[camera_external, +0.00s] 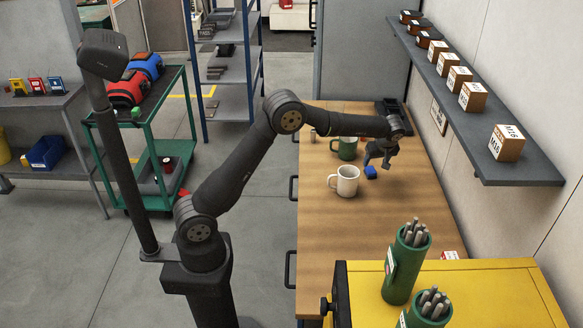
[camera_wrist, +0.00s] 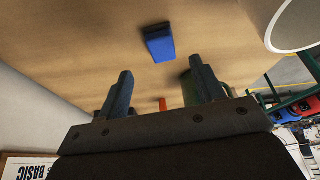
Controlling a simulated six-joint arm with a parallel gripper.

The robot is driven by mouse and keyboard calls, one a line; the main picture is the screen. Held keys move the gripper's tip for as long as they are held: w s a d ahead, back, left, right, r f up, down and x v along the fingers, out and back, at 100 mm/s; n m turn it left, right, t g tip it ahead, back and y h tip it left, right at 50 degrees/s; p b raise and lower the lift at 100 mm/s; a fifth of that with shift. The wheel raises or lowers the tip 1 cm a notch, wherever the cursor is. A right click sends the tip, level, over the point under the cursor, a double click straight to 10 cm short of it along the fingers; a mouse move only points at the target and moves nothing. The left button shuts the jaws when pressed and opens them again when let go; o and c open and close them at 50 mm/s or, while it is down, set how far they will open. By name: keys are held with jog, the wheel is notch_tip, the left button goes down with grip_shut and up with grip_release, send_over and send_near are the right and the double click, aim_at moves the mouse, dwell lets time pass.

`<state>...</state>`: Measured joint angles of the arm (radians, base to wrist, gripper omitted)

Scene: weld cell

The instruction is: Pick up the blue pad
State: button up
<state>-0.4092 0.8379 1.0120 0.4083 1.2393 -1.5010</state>
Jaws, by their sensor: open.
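The blue pad (camera_external: 371,172) is a small blue block on the wooden table (camera_external: 340,235), just right of the white mug. In the wrist view the blue pad (camera_wrist: 159,42) lies on the table ahead of my fingertips, roughly midway between them, with nothing touching it. My gripper (camera_external: 378,160) is open and empty, just above and beside the pad in the external view. Its two fingers (camera_wrist: 160,75) stand apart in the wrist view.
A white mug (camera_external: 347,181) stands close left of the pad, its rim (camera_wrist: 290,25) at upper right in the wrist view. A green mug (camera_external: 347,148) stands behind it. A wall shelf with boxes (camera_external: 475,97) runs along the right. The table's front half is clear.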

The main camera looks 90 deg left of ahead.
aim_at(371, 170)
jog(key=shift+x, duration=3.2)
jog(key=shift+s+d, duration=0.15)
jog(key=c, duration=1.1)
